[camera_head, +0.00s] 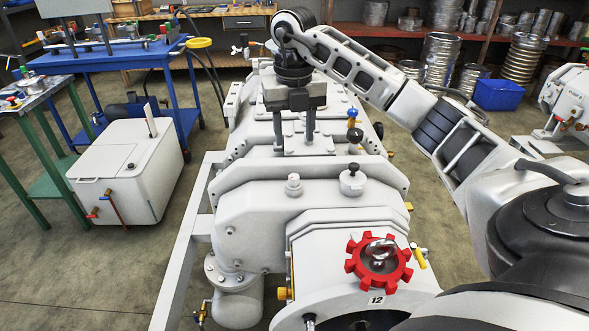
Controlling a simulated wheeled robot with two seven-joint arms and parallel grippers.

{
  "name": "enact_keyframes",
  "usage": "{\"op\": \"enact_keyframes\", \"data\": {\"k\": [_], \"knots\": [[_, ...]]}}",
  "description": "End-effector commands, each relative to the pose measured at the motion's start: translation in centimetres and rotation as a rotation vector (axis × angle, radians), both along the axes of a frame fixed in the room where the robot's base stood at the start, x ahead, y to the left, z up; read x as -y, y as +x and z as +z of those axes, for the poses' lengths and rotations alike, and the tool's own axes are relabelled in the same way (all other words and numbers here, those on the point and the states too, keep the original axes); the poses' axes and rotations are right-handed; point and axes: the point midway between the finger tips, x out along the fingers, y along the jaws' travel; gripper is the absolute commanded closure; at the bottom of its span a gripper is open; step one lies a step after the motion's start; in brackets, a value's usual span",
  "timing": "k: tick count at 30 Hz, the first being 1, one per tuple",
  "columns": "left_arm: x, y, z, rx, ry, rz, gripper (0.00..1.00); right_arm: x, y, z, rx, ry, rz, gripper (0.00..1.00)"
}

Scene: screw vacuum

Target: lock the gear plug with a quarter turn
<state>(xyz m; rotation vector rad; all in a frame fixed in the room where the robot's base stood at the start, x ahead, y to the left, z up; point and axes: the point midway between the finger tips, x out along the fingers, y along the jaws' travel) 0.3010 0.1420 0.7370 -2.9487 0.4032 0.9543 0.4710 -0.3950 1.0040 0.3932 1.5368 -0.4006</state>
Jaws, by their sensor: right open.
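The white screw vacuum machine (255,197) fills the middle of the view. A plug with a grey round base and a small dark knob (352,182) stands upright on its top cover. A smaller pale plug (293,187) stands to its left. I cannot tell from the picture which one is the gear plug, or how it is turned. My right gripper (295,141) points down over the machine's far section, behind both plugs. Its two fingers are apart, with nothing visible between them. My left gripper is not in view.
A red toothed wheel (356,268) with a metal ring sits on the near end, beside a "12" label. A blue knob and a dark ball knob (355,135) stand right of my gripper. A white tank (125,180) and blue cart (100,62) are left.

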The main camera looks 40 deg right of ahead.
Motion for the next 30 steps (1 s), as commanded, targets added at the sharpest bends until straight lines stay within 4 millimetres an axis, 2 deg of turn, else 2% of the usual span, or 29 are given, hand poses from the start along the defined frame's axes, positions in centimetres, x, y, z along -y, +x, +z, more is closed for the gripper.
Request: {"op": "enact_keyframes", "data": {"k": [1, 6, 15, 21, 30], "knots": [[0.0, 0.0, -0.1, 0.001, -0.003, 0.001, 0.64, 0.0, -0.1, -1.3, -0.004, 0.0, 0.001, 0.53], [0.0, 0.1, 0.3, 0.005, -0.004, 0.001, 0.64, 0.0, -0.1, -4.6, -0.005, -0.001, 0.001, 0.53], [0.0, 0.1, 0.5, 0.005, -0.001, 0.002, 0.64, 0.0, -0.1, -9.5, -0.002, 0.001, 0.001, 0.53], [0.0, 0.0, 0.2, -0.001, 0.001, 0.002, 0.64, 0.0, 0.0, -10.9, 0.0, -0.001, 0.001, 0.53], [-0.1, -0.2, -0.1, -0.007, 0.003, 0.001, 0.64, 0.0, 0.0, -11.1, 0.001, 0.0, 0.001, 0.53]]}}
